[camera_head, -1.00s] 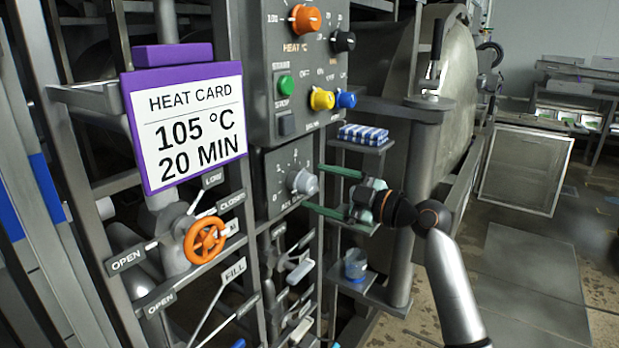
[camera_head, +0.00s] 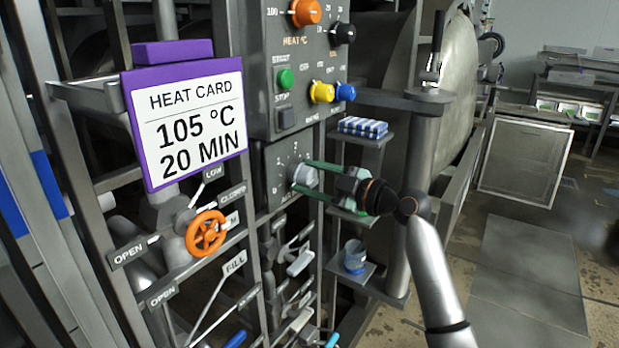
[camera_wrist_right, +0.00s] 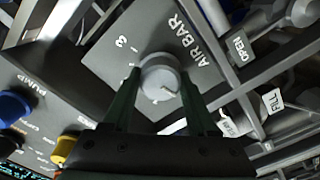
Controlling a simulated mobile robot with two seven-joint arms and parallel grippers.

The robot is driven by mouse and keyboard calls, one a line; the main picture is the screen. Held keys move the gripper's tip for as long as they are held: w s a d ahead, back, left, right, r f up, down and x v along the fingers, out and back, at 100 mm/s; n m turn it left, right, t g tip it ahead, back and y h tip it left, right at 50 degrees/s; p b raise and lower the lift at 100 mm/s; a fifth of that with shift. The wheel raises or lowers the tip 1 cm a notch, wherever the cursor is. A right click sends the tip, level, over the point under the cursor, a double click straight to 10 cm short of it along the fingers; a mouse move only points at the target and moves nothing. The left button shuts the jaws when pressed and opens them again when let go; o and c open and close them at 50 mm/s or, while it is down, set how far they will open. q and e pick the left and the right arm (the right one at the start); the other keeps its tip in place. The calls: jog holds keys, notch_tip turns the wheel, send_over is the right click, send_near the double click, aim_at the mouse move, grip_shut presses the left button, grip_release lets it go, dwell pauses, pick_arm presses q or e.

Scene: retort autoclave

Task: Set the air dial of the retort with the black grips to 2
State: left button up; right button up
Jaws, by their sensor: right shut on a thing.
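The air dial (camera_head: 305,176) is a light grey knob on a dark grey panel (camera_head: 272,182) below the heat panel. In the right wrist view the dial (camera_wrist_right: 160,80) sits on the plate marked AIR BAR, with a 3 legible near it. My right gripper (camera_head: 312,178) has its two green fingers on either side of the dial. It is shut on the dial, and the fingers (camera_wrist_right: 160,95) also show in the right wrist view. The dial's pointer setting is too small to tell. My left gripper is not in view.
An orange heat knob (camera_head: 305,13), black knob (camera_head: 344,33), yellow knob (camera_head: 322,92) and blue knob (camera_head: 345,92) sit above. An orange valve wheel (camera_head: 206,233) and a purple heat card (camera_head: 188,124) are left. Small shelves (camera_head: 352,268) stand close by the right arm.

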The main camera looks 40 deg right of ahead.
jog(key=c, duration=0.6)
